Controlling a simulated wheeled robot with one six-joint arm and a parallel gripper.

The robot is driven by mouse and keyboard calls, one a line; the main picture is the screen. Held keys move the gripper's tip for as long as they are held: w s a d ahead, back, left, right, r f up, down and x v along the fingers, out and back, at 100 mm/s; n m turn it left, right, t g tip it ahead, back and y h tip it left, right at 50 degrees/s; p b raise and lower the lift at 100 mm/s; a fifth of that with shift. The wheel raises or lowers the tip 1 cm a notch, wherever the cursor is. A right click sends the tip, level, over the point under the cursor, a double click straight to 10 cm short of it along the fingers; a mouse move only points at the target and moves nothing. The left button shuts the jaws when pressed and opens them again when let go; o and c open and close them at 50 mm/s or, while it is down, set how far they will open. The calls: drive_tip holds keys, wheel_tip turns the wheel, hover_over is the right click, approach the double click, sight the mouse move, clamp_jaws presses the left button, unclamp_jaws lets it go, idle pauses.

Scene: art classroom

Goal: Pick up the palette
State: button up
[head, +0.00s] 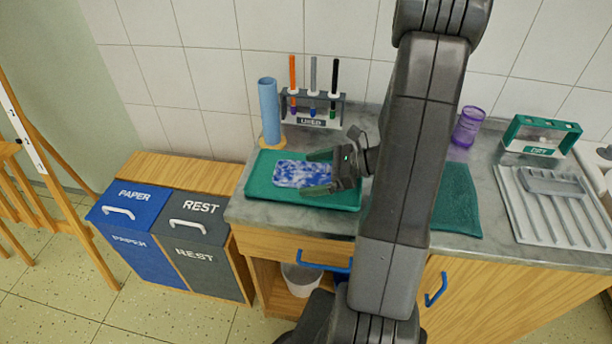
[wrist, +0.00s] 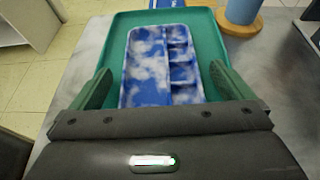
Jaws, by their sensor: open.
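The palette (head: 300,173) is a flat blue-and-white mottled slab lying on a green tray (head: 257,187) on the counter. In the wrist view the palette (wrist: 148,75) shows one large well on the left and several small compartments on the right. My gripper (head: 318,173) is above the right part of the tray, its two green fingers spread apart. In the wrist view the fingers of my gripper (wrist: 160,88) stand on either side of the palette's near end, with gaps to it. The near edge of the palette is hidden behind the gripper body.
A blue cylinder (head: 269,110) on a round wooden base stands behind the tray. A rack labelled USED (head: 312,122) holds brushes. A green cloth (head: 457,205), purple cup (head: 468,127), DRY rack (head: 541,135) and ribbed drying board (head: 560,222) are to the right. Bins stand left.

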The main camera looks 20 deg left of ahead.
drive_tip(key=shift+c, duration=0.4)
drive_tip(key=c, duration=1)
